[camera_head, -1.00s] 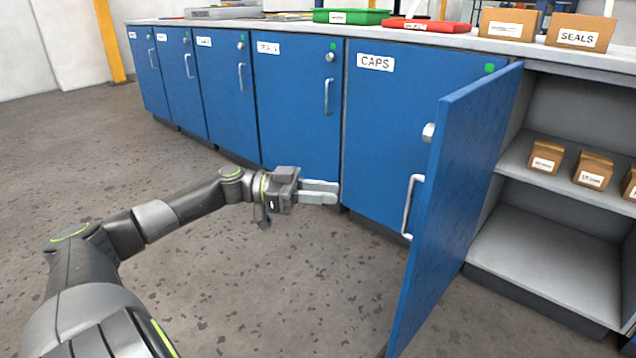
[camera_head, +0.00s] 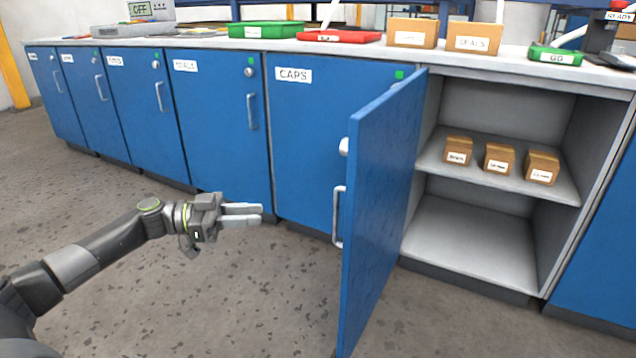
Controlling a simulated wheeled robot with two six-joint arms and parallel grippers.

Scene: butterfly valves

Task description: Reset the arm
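My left gripper (camera_head: 255,214) reaches in from the left, low above the floor and in front of the closed blue cabinet doors. Its two pale fingers point right, show a narrow gap and hold nothing. The open blue door (camera_head: 382,200) stands swung out to the right of the gripper, apart from it. Its handle (camera_head: 338,216) is on the face turned toward the gripper. My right gripper is not in view.
The open cabinet's shelf (camera_head: 560,187) holds three small brown boxes (camera_head: 499,158); its lower level is empty. The counter (camera_head: 560,78) bears green and red trays and brown boxes. A door labelled CAPS (camera_head: 308,130) is shut. The floor (camera_head: 230,300) around the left gripper is clear.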

